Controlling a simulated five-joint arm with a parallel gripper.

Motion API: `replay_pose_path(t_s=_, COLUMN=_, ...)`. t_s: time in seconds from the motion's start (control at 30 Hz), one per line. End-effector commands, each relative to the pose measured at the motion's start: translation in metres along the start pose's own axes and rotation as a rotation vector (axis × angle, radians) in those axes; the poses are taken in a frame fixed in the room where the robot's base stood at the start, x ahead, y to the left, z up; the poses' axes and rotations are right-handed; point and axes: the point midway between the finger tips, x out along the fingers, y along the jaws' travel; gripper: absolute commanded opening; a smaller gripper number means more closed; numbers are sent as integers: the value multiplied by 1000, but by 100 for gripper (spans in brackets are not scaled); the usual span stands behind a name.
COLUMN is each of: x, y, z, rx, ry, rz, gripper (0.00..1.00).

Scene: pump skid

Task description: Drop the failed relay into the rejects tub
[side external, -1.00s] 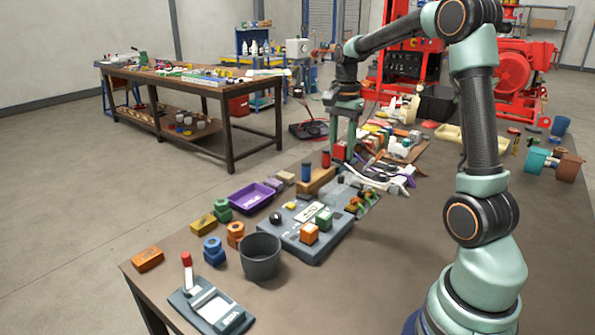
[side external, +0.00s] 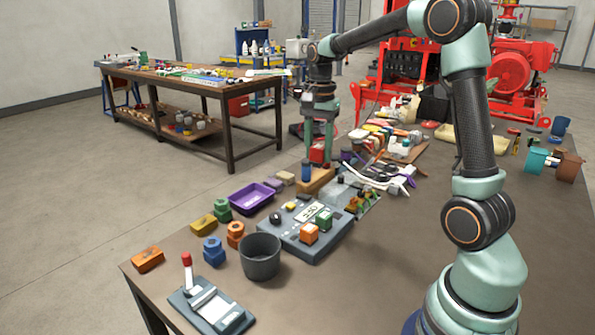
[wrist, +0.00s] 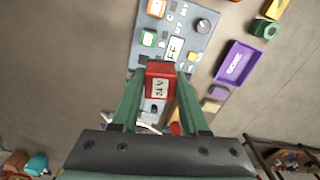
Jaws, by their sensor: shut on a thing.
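My gripper (side external: 318,146) is shut on a red block-shaped relay (wrist: 160,82) marked "24 V". The relay also shows as a red patch in the side view (side external: 317,155). It is held above the bench, near the wooden block. A purple open tub (side external: 252,197) with a white label stands on the bench to the left of the gripper. In the wrist view the purple tub (wrist: 238,64) lies up and right of the relay. Its label is too small to read. The gripper's fingertips (wrist: 160,85) press on both sides of the relay.
A grey test panel (side external: 311,235) carries an orange block (side external: 309,234) and a green block (side external: 324,220). A grey bucket (side external: 260,258) stands in front of it. A wooden block (side external: 318,181) holds a blue cylinder (side external: 306,171). Coloured blocks sit left of the bucket.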

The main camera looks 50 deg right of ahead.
Motion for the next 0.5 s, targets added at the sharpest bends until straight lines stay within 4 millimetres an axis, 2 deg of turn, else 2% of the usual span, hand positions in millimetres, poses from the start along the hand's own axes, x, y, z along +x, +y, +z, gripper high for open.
replay_pose_path(t_s=0.03, x=8, y=-12, z=20, rx=-69, ry=-2, rz=4, gripper=0)
replay_pose_path(t_s=0.1, x=20, y=-26, z=47, rx=-162, ry=-3, rz=4, gripper=0)
replay_pose_path(t_s=0.3, x=47, y=-51, z=119, rx=-399, ry=-2, rz=4, gripper=0)
replay_pose_path(t_s=0.4, x=57, y=-57, z=146, rx=-485, ry=-1, rz=2, gripper=0)
replay_pose_path(t_s=0.5, x=64, y=-60, z=165, rx=-545, ry=-1, rz=2, gripper=0)
